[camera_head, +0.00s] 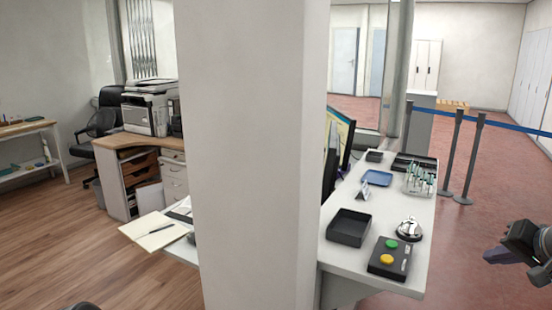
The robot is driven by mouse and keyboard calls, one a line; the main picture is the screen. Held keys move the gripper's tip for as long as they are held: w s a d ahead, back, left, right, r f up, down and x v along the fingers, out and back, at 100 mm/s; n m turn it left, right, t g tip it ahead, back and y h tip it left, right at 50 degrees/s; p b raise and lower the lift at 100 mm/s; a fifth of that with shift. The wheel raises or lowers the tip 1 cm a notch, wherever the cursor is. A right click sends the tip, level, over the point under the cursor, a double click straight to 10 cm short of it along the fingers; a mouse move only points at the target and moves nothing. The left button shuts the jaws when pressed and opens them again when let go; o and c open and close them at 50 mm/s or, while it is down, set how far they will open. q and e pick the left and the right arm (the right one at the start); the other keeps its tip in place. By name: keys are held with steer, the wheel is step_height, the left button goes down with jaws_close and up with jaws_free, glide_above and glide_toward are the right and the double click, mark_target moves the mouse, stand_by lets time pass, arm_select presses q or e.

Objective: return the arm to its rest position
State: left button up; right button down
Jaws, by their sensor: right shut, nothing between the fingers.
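My right gripper (494,256) is at the right edge of the head view, with its dark fingers pointing left. It is shut and empty. It is out over the red floor, to the right of the white counter (387,283) and apart from it. Most of my right arm is cut off by the picture's edge. My left gripper does not show; only a small dark shape is at the bottom left edge, too little to tell what it is.
A wide pale pillar (250,150) hides the middle. The counter holds a black tray (348,228), a button box (388,262), a bell (409,230) and a blue tray (376,178). Barrier posts (474,160) with a blue belt stand behind. Red floor (465,285) beside the counter is clear.

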steer(key=w+d+f+m+h, duration=0.15)
steer(key=w+f, duration=0.25)
steer(key=f, duration=0.8)
steer(key=s+a+f+n+g, duration=0.1)
steer(key=a+f, duration=0.5)
steer(key=f, duration=0.4)
steer(key=a+f+n+g, duration=0.1)
steer(key=a+f, duration=0.5)
steer(key=f, duration=0.4)
steer(key=s+a+f+n+g+y, duration=0.1)
steer(key=s+a+f, duration=0.4)
steer(key=a+f, duration=0.15)
steer(key=s+a+f+n+g+y, duration=0.1)
steer(key=s+a+f+y, duration=0.1)
steer(key=s+a+f, duration=0.45)
steer(key=s+a+f+n+g+y, duration=0.1)
steer(key=s+a+f+g, duration=0.1)
steer(key=s+a, duration=0.5)
steer(key=s+a+f+n+g, duration=0.2)
steer(key=s+a+f, duration=0.2)
steer(key=s+a, duration=0.3)
steer(key=shift+s+a+f+g+y, duration=0.35)
steer(key=shift+s+a+f+g, duration=0.05)
steer(key=shift+s, duration=0.45)
steer(key=shift+n, duration=0.25)
